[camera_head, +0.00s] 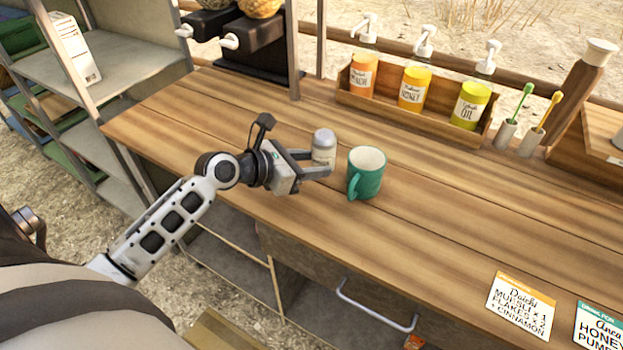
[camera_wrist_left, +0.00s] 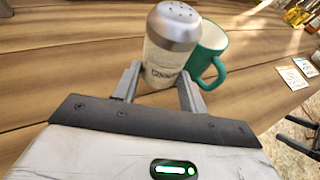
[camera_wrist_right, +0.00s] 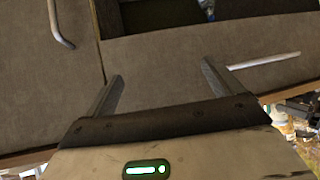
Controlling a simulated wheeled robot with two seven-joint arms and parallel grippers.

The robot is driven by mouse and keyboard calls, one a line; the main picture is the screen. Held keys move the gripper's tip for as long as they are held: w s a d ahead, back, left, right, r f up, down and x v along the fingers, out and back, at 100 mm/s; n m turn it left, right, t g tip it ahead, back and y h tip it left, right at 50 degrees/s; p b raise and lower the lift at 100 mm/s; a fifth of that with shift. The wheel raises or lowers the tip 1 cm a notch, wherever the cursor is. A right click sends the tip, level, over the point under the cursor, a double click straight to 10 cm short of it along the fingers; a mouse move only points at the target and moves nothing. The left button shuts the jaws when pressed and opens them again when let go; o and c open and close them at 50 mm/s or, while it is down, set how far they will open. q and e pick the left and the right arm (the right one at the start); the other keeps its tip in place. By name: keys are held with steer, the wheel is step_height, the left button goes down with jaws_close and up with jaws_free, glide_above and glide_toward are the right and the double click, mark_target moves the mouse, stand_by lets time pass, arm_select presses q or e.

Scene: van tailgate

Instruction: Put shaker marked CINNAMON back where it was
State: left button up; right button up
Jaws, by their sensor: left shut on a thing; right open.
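The cinnamon shaker (camera_head: 323,145) is a pale jar with a grey, holed metal lid. It stands upright at the worktop, and part of its CINNAMON label shows in the left wrist view (camera_wrist_left: 162,58). My left gripper (camera_head: 318,160) is shut on the shaker, with a finger on each side of its body. I cannot tell whether its base touches the wood. A green mug (camera_head: 367,172) stands just right of the shaker. My right gripper (camera_wrist_right: 160,85) is open and empty, in front of grey drawer fronts; it is not in the head view.
A wooden rack (camera_head: 345,97) with several pump bottles stands along the back edge. Two small cups with brushes (camera_head: 506,135) stand to its right. Dispensers (camera_head: 258,40) stand at the back left. Order cards (camera_head: 520,306) lie at the front right. The wooden worktop (camera_head: 440,215) is clear in the middle.

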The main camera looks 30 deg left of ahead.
mark_target(311, 184)
arm_select(q)
steer(key=shift+w+a+f, duration=0.2)
steer(key=shift+w+f, duration=0.2)
steer(key=shift+f, duration=0.15)
step_height(311, 184, down, 4)
steer(key=shift+w+a+r+b, duration=0.1)
steer(key=shift+w+r+b, duration=0.05)
steer(key=shift+b, duration=0.55)
steer(key=o, duration=1)
